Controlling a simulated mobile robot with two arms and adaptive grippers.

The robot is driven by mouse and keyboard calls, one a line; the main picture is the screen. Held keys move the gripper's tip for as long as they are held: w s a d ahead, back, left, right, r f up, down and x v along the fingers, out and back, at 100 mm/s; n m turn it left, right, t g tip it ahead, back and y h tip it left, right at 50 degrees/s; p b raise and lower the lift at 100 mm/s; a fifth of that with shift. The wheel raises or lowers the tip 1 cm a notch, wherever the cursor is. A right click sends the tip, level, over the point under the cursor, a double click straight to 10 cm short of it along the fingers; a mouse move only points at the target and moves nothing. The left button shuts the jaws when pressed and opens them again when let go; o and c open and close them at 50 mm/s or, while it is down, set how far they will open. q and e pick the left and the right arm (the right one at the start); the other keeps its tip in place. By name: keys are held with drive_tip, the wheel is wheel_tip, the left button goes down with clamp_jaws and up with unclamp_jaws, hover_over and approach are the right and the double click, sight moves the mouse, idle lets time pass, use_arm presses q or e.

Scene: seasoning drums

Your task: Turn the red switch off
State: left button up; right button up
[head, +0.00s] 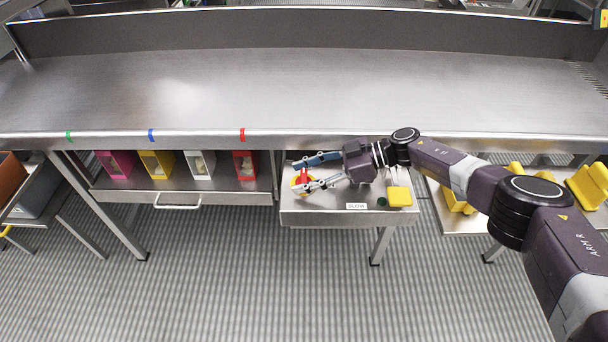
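The red switch (304,176) is a small red handle on a yellow round base, near the left end of a metal box under the table's front edge. My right gripper (302,174) reaches in from the right, with its two fingers apart, one behind and one in front of the red handle. The handle is between the fingertips; I cannot tell whether they touch it. My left gripper is not in view.
The metal box (330,216) also bears a "SLOW" label, a dark green button (381,202) and a yellow block (399,196). A steel table (300,90) with a bare top spans above. Pink, yellow, white and red containers (245,165) stand on a shelf to the left. Yellow bins are at right.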

sight(304, 175)
drive_tip(key=shift+o, duration=0.4)
wheel_tip(304, 175, up, 10)
idle(0.4)
idle(0.4)
